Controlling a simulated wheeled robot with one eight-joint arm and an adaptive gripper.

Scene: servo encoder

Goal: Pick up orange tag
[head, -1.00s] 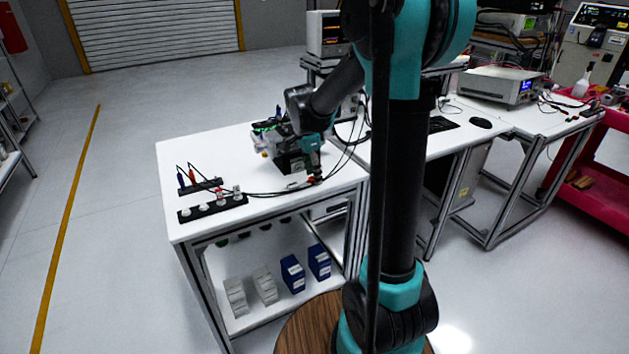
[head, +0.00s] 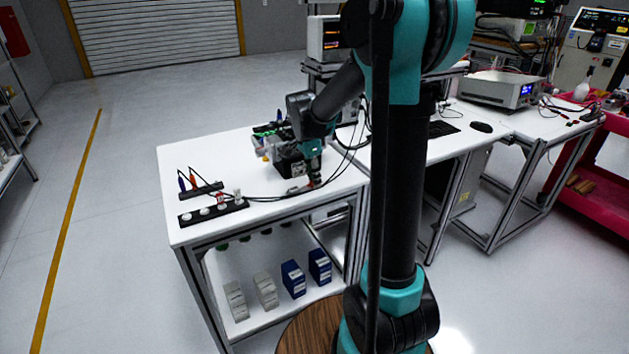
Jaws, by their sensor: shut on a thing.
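My gripper (head: 314,178) is at the right part of the white workbench top, pointing down, small in the head view. It is shut on the orange tag (head: 311,185), of which only a small orange-red bit shows at the fingertips. The rest of the tag is hidden by the fingers. The tag is at or just above the bench surface; I cannot tell whether it still touches it. A dark cable runs along the bench close by.
A black box-shaped device (head: 291,163) stands just left of my gripper. A black strip with white round parts (head: 213,212) and a small rack with pens (head: 201,189) are at the left. The white workbench (head: 215,155) is clear at its back left.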

